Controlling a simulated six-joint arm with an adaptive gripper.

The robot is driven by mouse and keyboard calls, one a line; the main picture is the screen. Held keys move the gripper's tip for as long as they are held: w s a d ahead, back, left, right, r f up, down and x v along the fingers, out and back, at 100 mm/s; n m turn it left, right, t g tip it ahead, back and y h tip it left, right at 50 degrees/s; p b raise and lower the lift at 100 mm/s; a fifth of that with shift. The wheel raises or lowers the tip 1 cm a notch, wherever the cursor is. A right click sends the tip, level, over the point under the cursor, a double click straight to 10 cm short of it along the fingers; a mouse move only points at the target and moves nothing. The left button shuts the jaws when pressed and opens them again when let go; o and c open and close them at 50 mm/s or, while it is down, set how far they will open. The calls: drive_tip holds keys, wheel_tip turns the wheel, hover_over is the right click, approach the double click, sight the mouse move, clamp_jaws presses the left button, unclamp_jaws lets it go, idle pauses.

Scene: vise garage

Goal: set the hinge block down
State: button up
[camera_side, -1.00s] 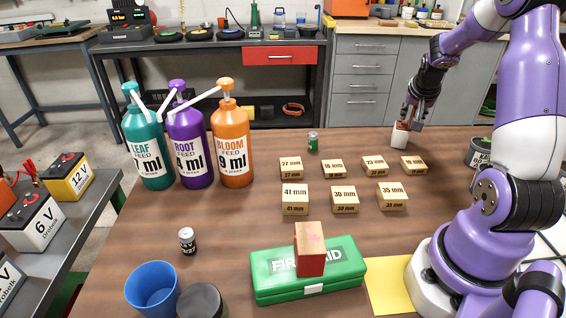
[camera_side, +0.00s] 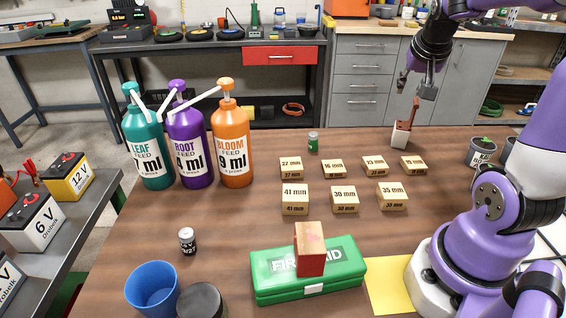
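A small white block (camera_side: 401,134) with a reddish-brown upright piece stands near the back right of the brown table; I take it for the hinge block, but its details are too small to be sure. The brown piece rises from it and leans slightly right.
Several labelled wooden blocks (camera_side: 344,201) stand mid-table. A red-and-wood block (camera_side: 310,250) stands on the green first-aid box (camera_side: 345,279).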

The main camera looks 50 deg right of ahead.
drive_tip(key=s+a+n+t+y, duration=0.2)
drive_tip(key=a+n+y, duration=0.3)
drive_tip(key=a, duration=2)
drive_tip(key=n, duration=0.6)
drive_tip(key=shift+f+n+y, duration=0.3)
drive_tip(key=shift+n, duration=0.1)
